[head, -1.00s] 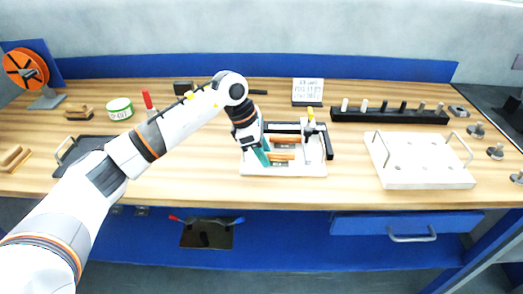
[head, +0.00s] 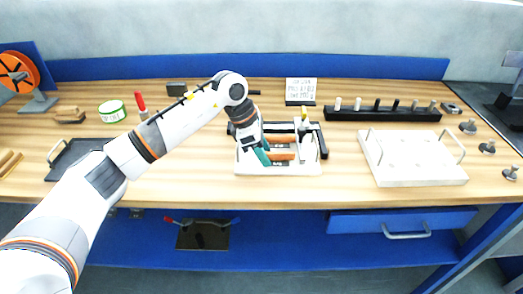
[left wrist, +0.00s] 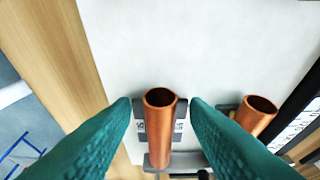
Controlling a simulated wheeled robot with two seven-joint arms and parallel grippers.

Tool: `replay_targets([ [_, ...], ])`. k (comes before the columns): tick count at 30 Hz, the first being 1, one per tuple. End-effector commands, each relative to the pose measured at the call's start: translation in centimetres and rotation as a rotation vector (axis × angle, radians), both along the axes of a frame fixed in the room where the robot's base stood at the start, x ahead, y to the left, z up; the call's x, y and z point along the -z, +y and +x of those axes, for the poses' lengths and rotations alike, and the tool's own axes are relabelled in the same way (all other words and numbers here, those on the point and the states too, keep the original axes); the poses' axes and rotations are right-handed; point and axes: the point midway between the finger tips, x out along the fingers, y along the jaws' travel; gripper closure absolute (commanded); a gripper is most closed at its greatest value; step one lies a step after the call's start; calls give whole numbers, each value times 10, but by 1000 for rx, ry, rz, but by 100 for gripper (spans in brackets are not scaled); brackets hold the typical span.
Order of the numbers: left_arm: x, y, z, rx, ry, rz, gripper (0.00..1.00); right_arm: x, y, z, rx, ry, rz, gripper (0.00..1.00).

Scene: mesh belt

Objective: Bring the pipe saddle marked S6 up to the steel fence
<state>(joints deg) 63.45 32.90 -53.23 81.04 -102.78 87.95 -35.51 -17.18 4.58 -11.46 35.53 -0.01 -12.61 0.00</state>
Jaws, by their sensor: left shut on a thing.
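A white board (head: 243,169) lies on the bench in the middle of the head view, with two copper pipes on grey saddles. My left gripper (head: 265,156) is low over its left part. In the left wrist view its teal fingers (left wrist: 161,104) are shut on the grey saddle (left wrist: 180,128) under the nearer copper pipe (left wrist: 160,130). The saddle's label is mostly hidden by the pipe, so its mark cannot be read. The second pipe (left wrist: 253,115) stands to the right on its own saddle. Dark bars (head: 323,142) edge the board; I cannot tell which is the steel fence. My right gripper is out of view.
A yellow-topped post (head: 305,115) stands at the board's back right. A white tray with handles (head: 415,172) lies further right, before a black peg rack (head: 385,114). A dark tray (head: 72,158) is at left. Bench between board and white tray is clear.

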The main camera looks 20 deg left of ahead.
Motion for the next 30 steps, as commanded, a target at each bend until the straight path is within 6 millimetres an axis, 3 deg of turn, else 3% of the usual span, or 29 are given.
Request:
replay_targets([
  [23, -1, -12, 3, 1, -2, -1, 91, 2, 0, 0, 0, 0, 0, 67],
  [24, -1, -11, 3, 1, -2, -1, 54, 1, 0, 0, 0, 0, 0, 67],
  [28, 0, -11, 3, 1, -2, -1, 33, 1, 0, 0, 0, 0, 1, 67],
  [30, 0, -11, 3, 1, -1, -1, 33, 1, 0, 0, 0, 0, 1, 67],
])
